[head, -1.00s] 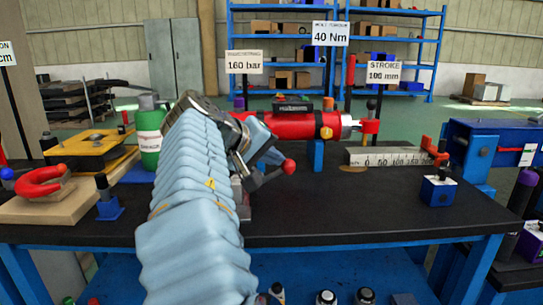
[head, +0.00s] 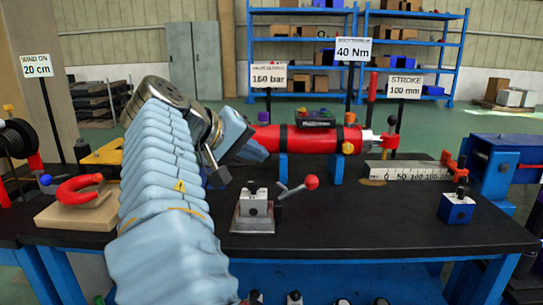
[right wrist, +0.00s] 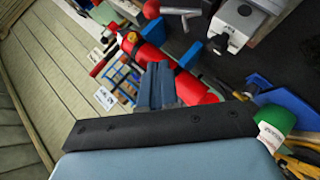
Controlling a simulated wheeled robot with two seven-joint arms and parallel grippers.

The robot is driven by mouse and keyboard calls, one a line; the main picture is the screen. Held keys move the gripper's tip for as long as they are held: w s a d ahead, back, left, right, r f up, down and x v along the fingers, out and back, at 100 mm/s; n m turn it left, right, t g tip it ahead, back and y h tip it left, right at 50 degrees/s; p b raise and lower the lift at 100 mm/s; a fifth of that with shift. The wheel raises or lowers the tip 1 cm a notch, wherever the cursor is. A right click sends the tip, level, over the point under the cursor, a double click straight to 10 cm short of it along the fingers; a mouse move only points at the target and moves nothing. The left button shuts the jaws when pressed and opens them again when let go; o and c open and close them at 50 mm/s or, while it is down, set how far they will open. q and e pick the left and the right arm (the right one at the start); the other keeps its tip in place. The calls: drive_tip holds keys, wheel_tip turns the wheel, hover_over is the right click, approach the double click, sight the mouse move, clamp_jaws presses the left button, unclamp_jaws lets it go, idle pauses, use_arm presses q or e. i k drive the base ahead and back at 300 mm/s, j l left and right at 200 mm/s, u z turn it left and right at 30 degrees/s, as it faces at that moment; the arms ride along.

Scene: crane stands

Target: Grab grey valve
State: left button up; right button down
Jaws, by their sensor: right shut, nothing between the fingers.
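A grey block-shaped fitting with a lever and red ball knob, which looks like the grey valve (head: 254,208), stands on the dark bench top near its front edge. In the right wrist view the grey valve (right wrist: 236,24) shows at the upper right, clear of the fingers. My right gripper (head: 216,168) is to the left of and beyond it in the head view, partly hidden by my sleeved arm. In the right wrist view my right gripper (right wrist: 160,84) has its fingers together and empty. My left gripper is out of view.
A red cylinder (head: 305,139) on blue supports lies behind the valve. A red horseshoe shape (head: 80,188) on a wooden board is at left. A blue block (head: 457,208) and a ruler bar (head: 410,170) are at right. The bench between valve and blue block is clear.

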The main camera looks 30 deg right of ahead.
sight(251, 206)
drive_tip(key=k+j, duration=0.1)
drive_tip(key=j, duration=0.85)
drive_tip(key=k+j, duration=0.15)
drive_tip(key=j, duration=0.35)
